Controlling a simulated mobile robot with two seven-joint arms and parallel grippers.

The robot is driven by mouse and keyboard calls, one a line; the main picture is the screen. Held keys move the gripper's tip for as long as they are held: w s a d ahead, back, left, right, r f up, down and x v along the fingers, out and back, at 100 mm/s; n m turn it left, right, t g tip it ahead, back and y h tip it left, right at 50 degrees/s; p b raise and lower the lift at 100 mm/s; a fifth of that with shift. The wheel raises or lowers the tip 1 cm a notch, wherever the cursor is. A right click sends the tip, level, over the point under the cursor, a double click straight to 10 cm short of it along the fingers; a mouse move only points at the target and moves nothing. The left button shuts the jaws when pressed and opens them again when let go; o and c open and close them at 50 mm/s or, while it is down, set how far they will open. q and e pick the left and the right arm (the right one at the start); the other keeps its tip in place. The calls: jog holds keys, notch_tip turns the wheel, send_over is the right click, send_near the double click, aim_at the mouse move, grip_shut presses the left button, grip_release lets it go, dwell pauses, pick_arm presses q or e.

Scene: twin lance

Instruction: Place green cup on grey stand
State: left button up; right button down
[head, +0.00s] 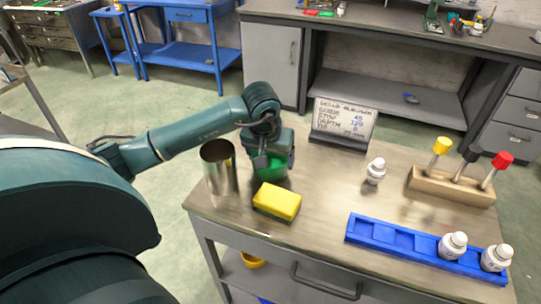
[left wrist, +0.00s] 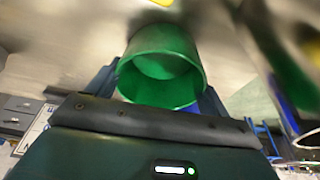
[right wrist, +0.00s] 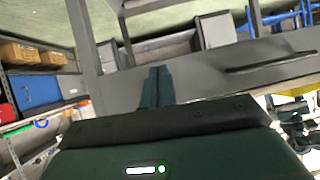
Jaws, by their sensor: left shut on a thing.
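The green cup (head: 268,170) is at the left end of the workbench top, behind the yellow sponge, partly hidden by my left gripper (head: 262,158). In the left wrist view the cup (left wrist: 165,62) sits between the two fingers, its open mouth facing the camera. My left gripper is shut on it. I cannot tell whether the cup touches the table. I cannot pick out a grey stand for certain. My right gripper (right wrist: 156,88) shows only in its wrist view, with its fingers together and nothing seen between them.
A shiny metal cylinder (head: 219,172) stands just left of the cup. The yellow sponge (head: 277,202) lies in front. A sign (head: 343,122), a white bottle (head: 376,171), a blue tray (head: 380,236) and a wooden tool block (head: 452,188) stand to the right. The middle top is clear.

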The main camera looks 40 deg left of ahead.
pick_arm(q)
jog(key=shift+f, duration=0.15)
jog(key=o, duration=0.9)
jog(key=shift+o, duration=0.2)
pick_arm(e)
jog(key=shift+w+a+r, duration=0.1)
jog(key=shift+a+r, duration=0.1)
jog(key=shift+r, duration=0.05)
